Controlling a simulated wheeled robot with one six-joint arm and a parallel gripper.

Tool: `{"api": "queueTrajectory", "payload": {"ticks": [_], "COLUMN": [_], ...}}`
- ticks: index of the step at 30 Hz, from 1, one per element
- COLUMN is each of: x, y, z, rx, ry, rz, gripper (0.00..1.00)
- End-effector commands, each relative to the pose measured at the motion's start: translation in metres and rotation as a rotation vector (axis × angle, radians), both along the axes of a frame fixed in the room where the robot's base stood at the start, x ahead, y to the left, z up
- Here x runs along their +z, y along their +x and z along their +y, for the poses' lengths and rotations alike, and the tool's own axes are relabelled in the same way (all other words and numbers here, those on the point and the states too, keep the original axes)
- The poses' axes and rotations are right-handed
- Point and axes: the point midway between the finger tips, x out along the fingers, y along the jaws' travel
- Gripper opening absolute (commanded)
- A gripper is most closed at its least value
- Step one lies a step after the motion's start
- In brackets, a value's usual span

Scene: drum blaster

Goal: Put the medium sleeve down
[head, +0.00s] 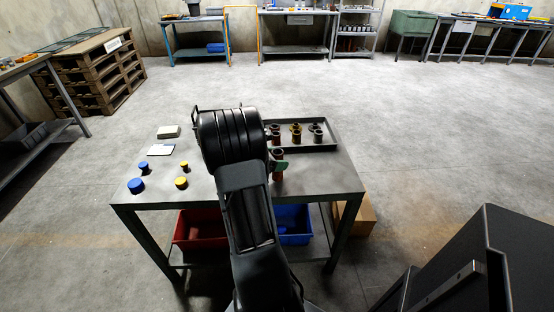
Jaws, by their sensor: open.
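Most of my gripper is hidden behind my own black arm. A small dark green piece (281,166), which looks like a fingertip, shows just right of the arm. It crosses in front of a reddish-brown sleeve (277,153) that stands on the grey table in front of the tray, and my jaws are open there. I cannot tell whether they touch it, or whether it is the medium sleeve. Several more sleeves stand in the dark tray (331,148): a reddish one (275,131) at left, a brassy one (296,133) in the middle and a dark olive one (317,134) at right.
Blue and yellow caps (136,186) and a white card (160,150) lie on the table's left side. The table's front right (325,180) is clear. A red bin (196,232) and a blue bin (295,226) sit below. A black cabinet (470,265) stands at right.

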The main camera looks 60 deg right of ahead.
Motion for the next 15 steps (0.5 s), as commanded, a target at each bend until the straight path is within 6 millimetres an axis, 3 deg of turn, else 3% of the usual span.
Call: {"api": "queueTrajectory", "payload": {"ticks": [8,15], "x": [0.005,0.022], "y": [0.002,0.023], "z": [0.003,0.035], "rx": [0.002,0.006], "ry": [0.000,-0.001], "rz": [-0.001,-0.001], "gripper": [0.67,0.67]}}
